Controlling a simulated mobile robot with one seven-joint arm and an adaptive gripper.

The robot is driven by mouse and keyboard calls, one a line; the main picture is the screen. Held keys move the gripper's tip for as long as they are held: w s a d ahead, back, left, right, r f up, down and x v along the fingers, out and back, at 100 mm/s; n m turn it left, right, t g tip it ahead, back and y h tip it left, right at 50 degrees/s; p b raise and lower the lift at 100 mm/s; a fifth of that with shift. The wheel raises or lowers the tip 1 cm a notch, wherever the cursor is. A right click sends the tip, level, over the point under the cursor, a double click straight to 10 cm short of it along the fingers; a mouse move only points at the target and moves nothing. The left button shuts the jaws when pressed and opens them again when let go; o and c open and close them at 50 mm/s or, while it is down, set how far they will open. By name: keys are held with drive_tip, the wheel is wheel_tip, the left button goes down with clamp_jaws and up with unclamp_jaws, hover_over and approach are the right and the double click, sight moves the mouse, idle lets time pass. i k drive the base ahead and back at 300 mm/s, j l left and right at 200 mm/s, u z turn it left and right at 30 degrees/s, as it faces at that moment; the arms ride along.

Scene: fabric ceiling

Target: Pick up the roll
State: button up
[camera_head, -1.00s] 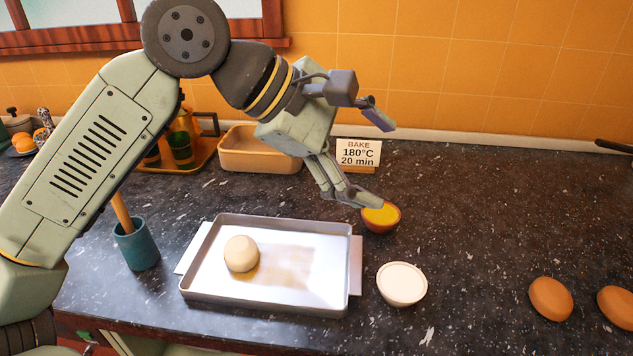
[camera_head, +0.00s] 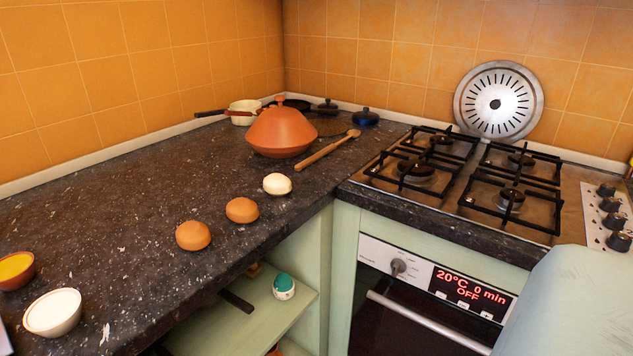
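My gripper is not in view now. The tray with the pale dough ball, seen earlier, is also out of view.
A white bowl (camera_head: 53,313) and a small yellow-filled bowl (camera_head: 16,270) stand at lower left. An orange tagine (camera_head: 281,131) and wooden spoon (camera_head: 328,150) lie behind the rolls. Right is a gas hob (camera_head: 480,180) over an oven (camera_head: 430,300) reading 20°C, OFF. Bare countertop (camera_head: 120,200) lies left.

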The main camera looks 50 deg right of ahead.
sight(278, 185)
drive_tip(key=j+z, duration=0.1)
drive_tip(key=z, duration=0.8)
drive_tip(key=k+j+z, duration=0.1)
drive_tip(key=z, duration=0.3)
